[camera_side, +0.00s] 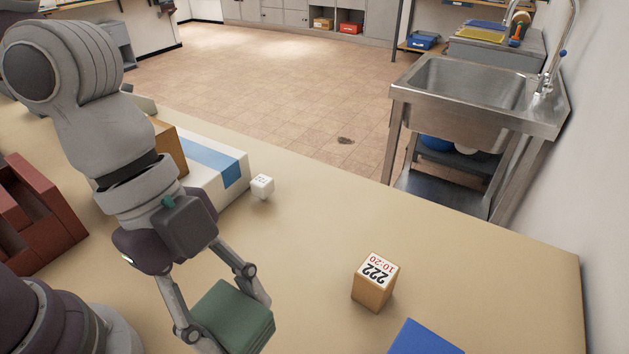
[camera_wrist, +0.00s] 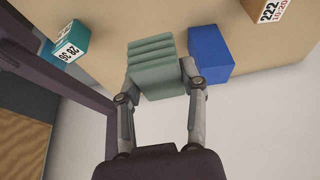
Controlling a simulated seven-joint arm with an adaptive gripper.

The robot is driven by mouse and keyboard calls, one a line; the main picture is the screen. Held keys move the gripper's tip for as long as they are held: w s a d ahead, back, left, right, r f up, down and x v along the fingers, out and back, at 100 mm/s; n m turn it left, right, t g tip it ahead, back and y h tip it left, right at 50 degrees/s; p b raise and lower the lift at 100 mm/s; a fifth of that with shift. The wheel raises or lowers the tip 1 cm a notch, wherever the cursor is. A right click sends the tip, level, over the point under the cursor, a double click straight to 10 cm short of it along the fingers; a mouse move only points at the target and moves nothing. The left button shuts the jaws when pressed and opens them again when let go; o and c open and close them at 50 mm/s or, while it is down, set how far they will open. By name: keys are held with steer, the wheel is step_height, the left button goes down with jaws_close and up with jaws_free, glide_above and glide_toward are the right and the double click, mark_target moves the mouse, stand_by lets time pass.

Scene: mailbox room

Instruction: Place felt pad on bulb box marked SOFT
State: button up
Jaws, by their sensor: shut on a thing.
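My gripper (camera_side: 228,318) is shut on a green, thick, layered pad (camera_side: 236,309), which I take for the felt pad. The wrist view shows its stacked folds (camera_wrist: 152,52) between both fingers. In the side view it is near the bottom edge; I cannot tell its height above the table. No SOFT marking is readable. A small brown box (camera_side: 371,292) has a white label reading 222 and 10:20; it also shows in the wrist view (camera_wrist: 252,10). A blue box (camera_side: 420,340) lies right of the pad, also in the wrist view (camera_wrist: 210,52).
A teal box (camera_wrist: 72,45) with a numbered label shows in the wrist view.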

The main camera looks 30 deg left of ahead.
glide_above(433, 346)
steer(key=s, duration=0.2)
steer(key=shift+w+a+f, duration=0.15)
steer(key=shift+a+f, duration=0.05)
steer(key=shift+f, duration=2.05)
steer(key=o, duration=0.9)
steer(key=shift+f, duration=0.15)
steer(key=v, duration=1.2)
steer(key=w+a+r+n+t+y, duration=0.2)
steer(key=a+n+t, duration=0.2)
steer(key=a+n, duration=0.85)
steer(key=s+a+f+n+y, duration=0.1)
steer(key=s+a+n, duration=0.1)
steer(key=a, duration=0.6)
steer(key=s+a+f+n+t+y, duration=0.1)
steer(key=s+a+f+n, duration=0.1)
steer(key=a, duration=0.6)
steer(key=shift+s+f+n+t, duration=0.3)
steer(key=shift+s+n, duration=0.45)
steer(key=shift+s, duration=0.2)
